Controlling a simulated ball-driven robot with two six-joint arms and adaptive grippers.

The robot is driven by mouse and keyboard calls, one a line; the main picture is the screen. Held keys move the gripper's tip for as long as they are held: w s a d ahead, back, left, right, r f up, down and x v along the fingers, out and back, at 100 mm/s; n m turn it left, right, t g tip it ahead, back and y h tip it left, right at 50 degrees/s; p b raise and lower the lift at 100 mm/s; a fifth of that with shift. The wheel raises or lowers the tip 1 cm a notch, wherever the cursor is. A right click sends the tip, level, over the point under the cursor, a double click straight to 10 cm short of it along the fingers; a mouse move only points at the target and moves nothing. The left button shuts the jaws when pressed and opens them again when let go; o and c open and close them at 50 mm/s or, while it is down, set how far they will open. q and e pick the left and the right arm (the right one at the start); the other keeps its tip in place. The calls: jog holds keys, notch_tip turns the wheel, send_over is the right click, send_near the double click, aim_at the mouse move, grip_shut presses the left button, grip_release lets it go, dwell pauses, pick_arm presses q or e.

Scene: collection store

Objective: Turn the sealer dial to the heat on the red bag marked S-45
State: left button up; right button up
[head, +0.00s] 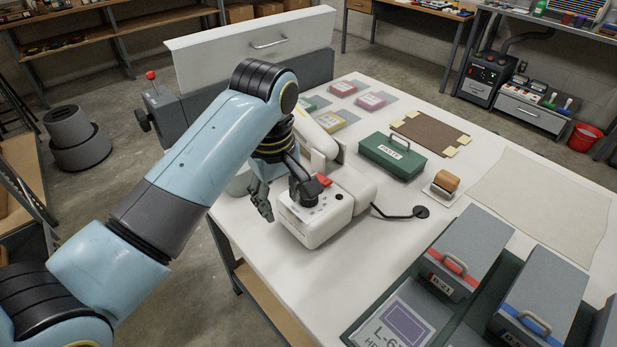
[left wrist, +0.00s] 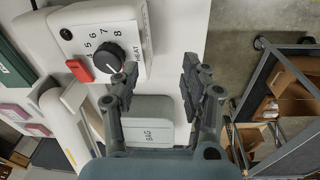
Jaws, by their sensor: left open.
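The white sealer (head: 322,228) stands on the table. Its black dial (left wrist: 109,57) shows in the left wrist view, with the numbers 4 to 8 partly ringed around it and the word HEAT beside it. The dial's setting is too small to read surely. A red switch (left wrist: 79,70) sits next to the dial. My left gripper (head: 284,199) is open over the sealer's left end; in the left wrist view (left wrist: 160,75) one finger is close beside the dial, nothing between the fingers. Small red-pink bags (head: 342,88) lie at the back; their marks are unreadable. My right gripper is out of view.
A green box (head: 392,157), a wooden-handled roller (head: 445,184) and a brown mat (head: 431,132) lie beyond. Grey lidded cases (head: 460,250) stand at the front right. A pale sheet (head: 540,205) covers the right side.

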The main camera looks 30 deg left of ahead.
pick_arm(q)
jog(key=w+d+r+n+g, duration=0.1)
jog(key=w+d+r+n, duration=0.1)
jog(key=w+r+n, duration=0.45)
jog(key=shift+m, duration=0.35)
notch_tip(320, 180, down, 9)
jog(key=shift+w+d+p, duration=0.1)
jog(key=shift+p, duration=0.9)
jog(key=shift+f, duration=0.35)
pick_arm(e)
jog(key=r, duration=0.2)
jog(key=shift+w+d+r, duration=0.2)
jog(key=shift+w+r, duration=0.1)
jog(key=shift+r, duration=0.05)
pick_arm(q)
jog(key=c, duration=0.9)
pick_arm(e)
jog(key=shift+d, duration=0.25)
